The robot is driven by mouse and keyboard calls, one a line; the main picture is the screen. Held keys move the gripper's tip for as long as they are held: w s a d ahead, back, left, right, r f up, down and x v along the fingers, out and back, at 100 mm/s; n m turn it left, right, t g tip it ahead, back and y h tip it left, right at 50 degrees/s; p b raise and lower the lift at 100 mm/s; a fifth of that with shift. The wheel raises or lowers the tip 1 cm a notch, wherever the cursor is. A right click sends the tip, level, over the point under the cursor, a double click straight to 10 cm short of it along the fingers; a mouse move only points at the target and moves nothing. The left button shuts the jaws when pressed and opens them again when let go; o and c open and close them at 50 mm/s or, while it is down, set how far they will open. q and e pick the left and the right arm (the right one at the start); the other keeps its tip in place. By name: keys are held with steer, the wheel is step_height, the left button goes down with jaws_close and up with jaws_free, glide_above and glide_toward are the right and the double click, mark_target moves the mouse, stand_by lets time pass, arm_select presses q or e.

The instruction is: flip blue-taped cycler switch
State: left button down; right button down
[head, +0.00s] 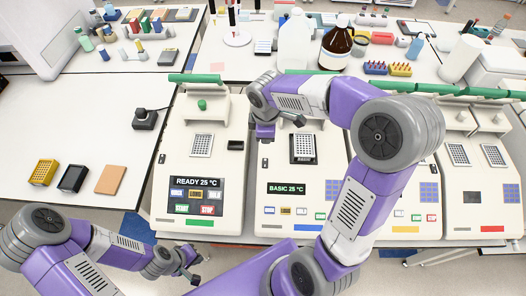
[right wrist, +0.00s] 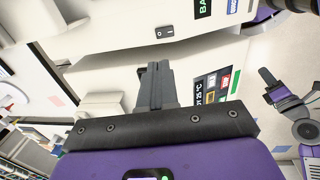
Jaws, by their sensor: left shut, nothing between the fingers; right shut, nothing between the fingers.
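The blue-taped cycler (head: 308,228) is the second from the left, with a blue strip on its front edge and a lit "BASIC 25 °C" display (head: 287,188). Its small black rocker switch (right wrist: 165,32) shows in the right wrist view on a white panel; I cannot tell which way it is tipped. My right gripper (head: 265,132) is over the cycler's left edge, partly hidden by its wrist in the head view. Its dark fingers (right wrist: 154,84) are shut and empty, apart from the switch.
More cyclers (head: 487,215) stand to the right, partly behind my right arm. Bottles (head: 335,47) and racks stand on the back bench.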

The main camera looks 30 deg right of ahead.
mark_target(266, 161)
steer(key=f, duration=0.4)
steer(key=w+f, duration=0.1)
steer(key=f, duration=0.4)
steer(key=d+f+b, duration=0.1)
steer(key=f, duration=0.4)
steer(key=shift+w, duration=0.3)
steer(key=shift+f+b, duration=0.3)
steer(key=shift+f, duration=0.1)
steer(key=shift+r, duration=0.1)
steer(key=shift+s, duration=0.1)
steer(key=shift+a, duration=0.1)
